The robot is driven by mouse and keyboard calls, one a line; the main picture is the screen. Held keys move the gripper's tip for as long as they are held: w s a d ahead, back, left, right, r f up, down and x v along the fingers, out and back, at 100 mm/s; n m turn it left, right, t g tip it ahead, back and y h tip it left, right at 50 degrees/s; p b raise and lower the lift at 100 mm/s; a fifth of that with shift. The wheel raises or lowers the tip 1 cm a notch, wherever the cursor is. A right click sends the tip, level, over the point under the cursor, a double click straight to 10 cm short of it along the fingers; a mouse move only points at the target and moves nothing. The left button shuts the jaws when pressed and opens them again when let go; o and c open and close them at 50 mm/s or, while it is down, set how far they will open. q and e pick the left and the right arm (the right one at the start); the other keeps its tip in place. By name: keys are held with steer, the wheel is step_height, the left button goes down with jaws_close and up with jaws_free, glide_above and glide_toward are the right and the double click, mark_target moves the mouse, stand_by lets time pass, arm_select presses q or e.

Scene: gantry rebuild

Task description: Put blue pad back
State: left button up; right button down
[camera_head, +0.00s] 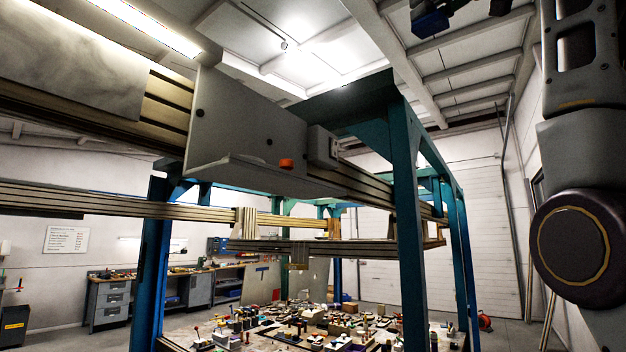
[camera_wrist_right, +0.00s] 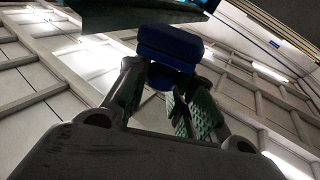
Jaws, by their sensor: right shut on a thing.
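The blue pad (camera_head: 432,21) is at the top edge of the head view, high in front of the pale ceiling and above the gantry frame. In the right wrist view the blue pad (camera_wrist_right: 170,45) has a flat, block-like body with a rounded part below it, between the fingers. My right gripper (camera_wrist_right: 160,82) is shut on that part, with green-faced fingers on both sides. In the head view the gripper is mostly cut off by the top edge. My left gripper is not in view.
The teal gantry frame (camera_head: 407,200) stands in the middle, with a grey plate (camera_head: 235,125) and an orange knob (camera_head: 286,163) on its near beam. A table of many small parts (camera_head: 300,328) is below. A workbench (camera_head: 195,287) stands at the back left.

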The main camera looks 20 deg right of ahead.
steer(key=w+a+y, duration=0.2)
steer(key=w+a, duration=0.4)
steer(key=w, duration=0.1)
steer(key=shift+w+a+f+n+g+y, duration=0.3)
steer(key=shift+w+a+f+g, duration=0.25)
steer(key=shift+w+a+f, duration=1.75)
steer(key=shift+w+a+f+n+g+y, duration=0.25)
steer(key=shift+w+a+f+g+y, duration=0.55)
steer(key=shift+w+f, duration=2.75)
steer(key=shift+w+a+f+n+g, duration=0.3)
steer(key=shift+w+a+f, duration=1.55)
steer(key=shift+w+f, duration=1.1)
steer(key=shift+w, duration=0.15)
steer(key=shift+f, duration=2.75)
steer(key=shift+f, duration=0.15)
